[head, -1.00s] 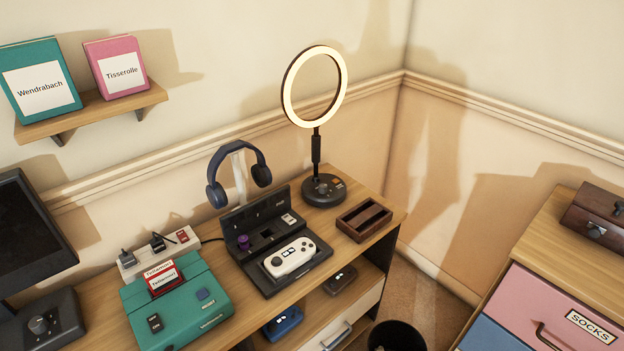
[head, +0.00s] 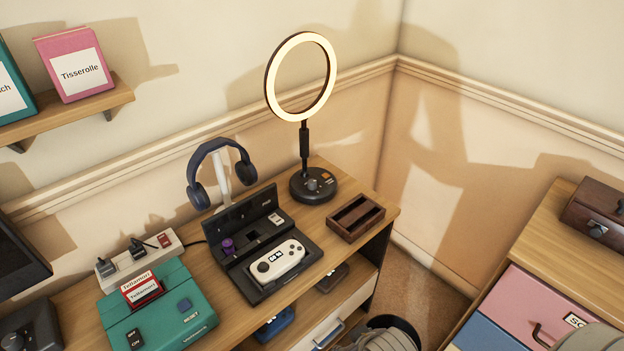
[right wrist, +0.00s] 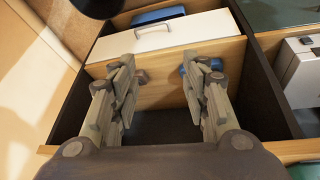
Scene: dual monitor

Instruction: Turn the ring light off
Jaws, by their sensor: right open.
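The ring light (head: 270,92) stands on the desk near the room corner, its ring glowing warm white. Its round black base (head: 300,193) carries a grey knob (head: 313,184) and a small orange marking, too small to read. In the right wrist view my right gripper (right wrist: 160,95) is open and empty, its two fingers apart in front of the desk's shelf and drawer. The ring light is not in the right wrist view. My left gripper is in neither view.
A brown wooden tray (head: 340,226) lies right of the base. A black dock (head: 298,281) with a white controller (head: 277,262) and a headphone stand (head: 222,178) are to the left. A chest of drawers (head: 530,247) stands at the right, across a floor gap.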

